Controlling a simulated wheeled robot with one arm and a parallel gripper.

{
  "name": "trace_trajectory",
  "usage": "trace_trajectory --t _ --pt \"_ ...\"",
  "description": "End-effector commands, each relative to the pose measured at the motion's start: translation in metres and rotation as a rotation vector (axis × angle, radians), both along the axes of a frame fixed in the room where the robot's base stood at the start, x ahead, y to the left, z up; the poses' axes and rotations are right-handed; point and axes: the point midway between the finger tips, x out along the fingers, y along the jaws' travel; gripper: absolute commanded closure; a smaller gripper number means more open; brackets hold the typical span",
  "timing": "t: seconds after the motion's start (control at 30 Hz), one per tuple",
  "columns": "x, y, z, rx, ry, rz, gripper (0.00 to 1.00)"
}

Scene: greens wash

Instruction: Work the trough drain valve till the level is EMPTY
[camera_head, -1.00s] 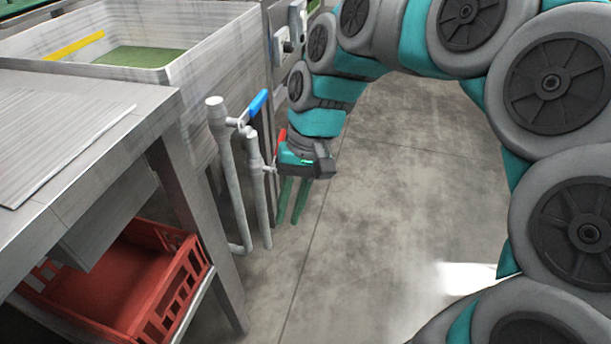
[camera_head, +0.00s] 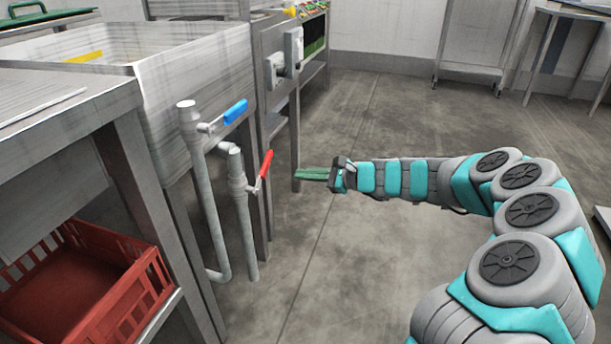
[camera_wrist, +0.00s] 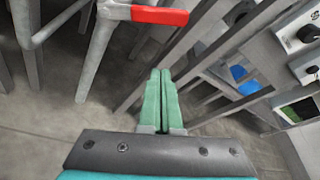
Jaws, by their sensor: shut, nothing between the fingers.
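The trough (camera_head: 170,75) stands at the left in the head view, with a yellow strip on its inner wall. Two grey pipes stand at its front. One carries a blue lever (camera_head: 236,111); the other carries a red lever (camera_head: 266,164), tilted upward. The red lever also shows at the top of the wrist view (camera_wrist: 159,15). My gripper (camera_head: 300,174) is to the right of the red lever, apart from it, pointing left. Its green fingers are shut together and empty in the wrist view (camera_wrist: 160,75). The water level cannot be made out.
A red crate (camera_head: 140,298) sits on a shelf under the steel table (camera_head: 75,120) at lower left. A grey control box (camera_head: 275,68) is on a post behind the valves. The floor (camera_head: 390,120) right of the valves is clear.

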Motion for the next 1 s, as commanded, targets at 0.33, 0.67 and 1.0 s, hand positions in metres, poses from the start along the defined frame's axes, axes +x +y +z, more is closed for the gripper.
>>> trace_trajectory --t 0.33,0.67,1.0 --pt "0.026 0.05 -0.019 -0.002 0.001 0.006 1.0" --pt "0.024 0.069 0.0 -0.001 -0.006 0.006 1.0" --pt "0.017 0.071 0.013 -0.001 -0.002 0.003 1.0"
